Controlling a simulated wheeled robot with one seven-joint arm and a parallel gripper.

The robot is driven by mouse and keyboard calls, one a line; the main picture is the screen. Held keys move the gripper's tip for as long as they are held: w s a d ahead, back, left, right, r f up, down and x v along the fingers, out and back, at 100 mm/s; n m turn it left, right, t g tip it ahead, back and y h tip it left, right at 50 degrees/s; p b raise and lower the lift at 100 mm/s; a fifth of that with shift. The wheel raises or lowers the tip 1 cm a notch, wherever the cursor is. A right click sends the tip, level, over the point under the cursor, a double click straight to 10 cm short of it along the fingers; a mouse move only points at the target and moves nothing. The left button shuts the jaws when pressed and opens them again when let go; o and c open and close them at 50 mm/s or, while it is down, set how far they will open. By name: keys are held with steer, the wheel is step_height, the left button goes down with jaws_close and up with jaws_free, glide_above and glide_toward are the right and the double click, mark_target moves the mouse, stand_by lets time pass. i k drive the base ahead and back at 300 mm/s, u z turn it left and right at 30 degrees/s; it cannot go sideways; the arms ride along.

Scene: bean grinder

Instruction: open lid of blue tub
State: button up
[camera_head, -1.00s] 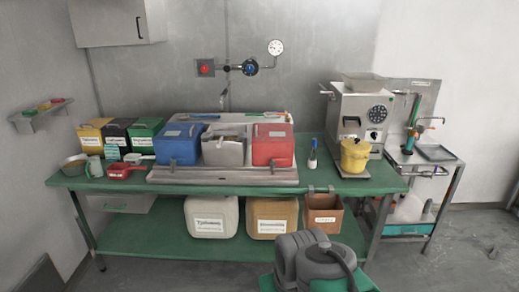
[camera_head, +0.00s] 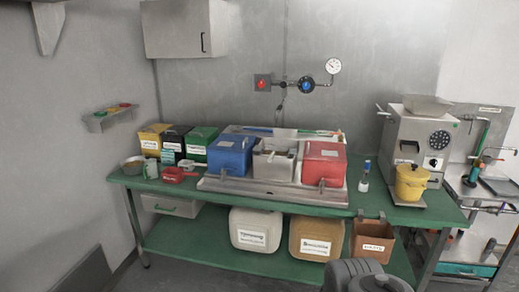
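The blue tub (camera_head: 230,154) stands on a raised grey board on the green workbench, left of an open grey tub (camera_head: 274,159) and a red tub (camera_head: 323,163). Its top looks covered by a flat blue lid (camera_head: 232,142) with a pale label; I cannot make out a handle. My gripper is not in view. Only a grey rounded part of my arm (camera_head: 366,276) shows at the bottom edge, right of centre and apart from the tubs.
Yellow, black and green bins (camera_head: 198,142) stand left of the blue tub, with a red scoop (camera_head: 178,175) in front. A grinder (camera_head: 418,142) with a yellow pot (camera_head: 410,182) stands at the right. The green bench front (camera_head: 300,209) is mostly clear.

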mark_target(226, 142)
steer(key=u, duration=0.5)
steer(key=i, duration=1.35)
steer(key=u, duration=0.4)
steer(key=i, duration=1.6)
steer(key=z, duration=0.25)
